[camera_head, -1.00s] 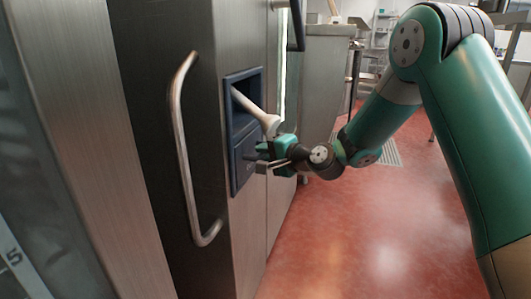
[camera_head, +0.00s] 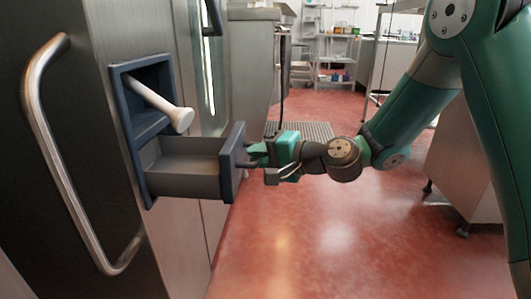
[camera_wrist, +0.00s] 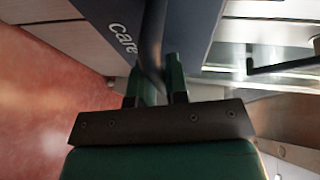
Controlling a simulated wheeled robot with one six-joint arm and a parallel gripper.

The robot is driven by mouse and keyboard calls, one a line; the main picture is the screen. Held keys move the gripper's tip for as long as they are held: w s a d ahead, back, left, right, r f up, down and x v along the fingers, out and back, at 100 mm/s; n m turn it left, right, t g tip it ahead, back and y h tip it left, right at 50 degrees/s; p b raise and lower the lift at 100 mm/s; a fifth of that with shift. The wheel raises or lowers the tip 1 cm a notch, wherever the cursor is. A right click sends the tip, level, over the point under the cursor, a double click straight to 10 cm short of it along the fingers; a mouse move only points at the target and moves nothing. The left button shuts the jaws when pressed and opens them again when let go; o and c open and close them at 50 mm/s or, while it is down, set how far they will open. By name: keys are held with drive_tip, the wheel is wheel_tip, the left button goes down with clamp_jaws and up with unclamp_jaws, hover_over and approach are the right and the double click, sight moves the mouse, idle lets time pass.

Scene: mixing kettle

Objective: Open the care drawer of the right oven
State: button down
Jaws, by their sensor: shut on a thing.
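The care drawer (camera_head: 185,172) is pulled out from the dark blue panel on the oven (camera_head: 165,245). Its grey inside shows from above and looks empty. Its dark front bears the word "care" in the wrist view (camera_wrist: 185,22). My gripper (camera_head: 255,153) is at the drawer's front, shut on the drawer's handle. In the wrist view my two green fingers (camera_wrist: 158,82) stand on either side of the dark handle bar (camera_wrist: 152,45).
A white-tipped rod (camera_head: 160,103) sticks out of the recess above the drawer. A long metal door handle (camera_head: 65,165) stands to the left. Red floor (camera_head: 300,245) lies open in front. A steel cabinet (camera_head: 470,165) stands at the right.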

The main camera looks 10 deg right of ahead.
drive_tip(key=shift+s+d, duration=0.15)
drive_tip(key=shift+s, duration=0.05)
drive_tip(key=c, duration=1.1)
unclamp_jaws()
drive_tip(key=shift+c, duration=0.2)
drive_tip(key=shift+w, duration=0.1)
drive_tip(key=shift+d, duration=0.1)
drive_tip(key=b+v, duration=0.3)
drive_tip(key=v, duration=1.4)
drive_tip(key=shift+b, duration=0.4)
drive_tip(key=shift+r, duration=0.15)
